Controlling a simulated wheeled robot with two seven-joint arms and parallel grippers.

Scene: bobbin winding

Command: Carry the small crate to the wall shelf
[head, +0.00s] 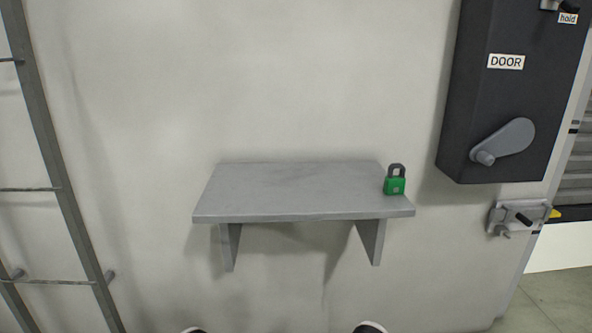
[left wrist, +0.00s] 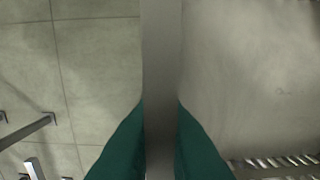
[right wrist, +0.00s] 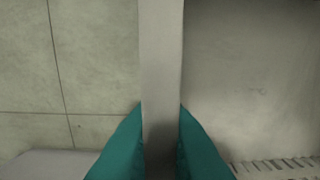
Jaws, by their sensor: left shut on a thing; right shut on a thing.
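The wall shelf (head: 290,190) is a grey slab on two brackets, in the middle of the head view. A green padlock (head: 395,186) stands at its right end; the rest of its top is bare. In the left wrist view, my left gripper (left wrist: 161,104) has its teal fingers shut on either side of a grey strip, seemingly a wall of the small crate (left wrist: 162,45). In the right wrist view, my right gripper (right wrist: 161,106) is shut on a similar grey strip (right wrist: 160,50). The crate as a whole is not visible in the head view.
A metal ladder-like rack (head: 62,170) stands at the left. A dark box labelled DOOR (head: 505,100) with a grey lever hangs right of the shelf, above a latch (head: 520,217). The wall above the shelf is clear. Tiled floor (left wrist: 70,60) shows below the left gripper.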

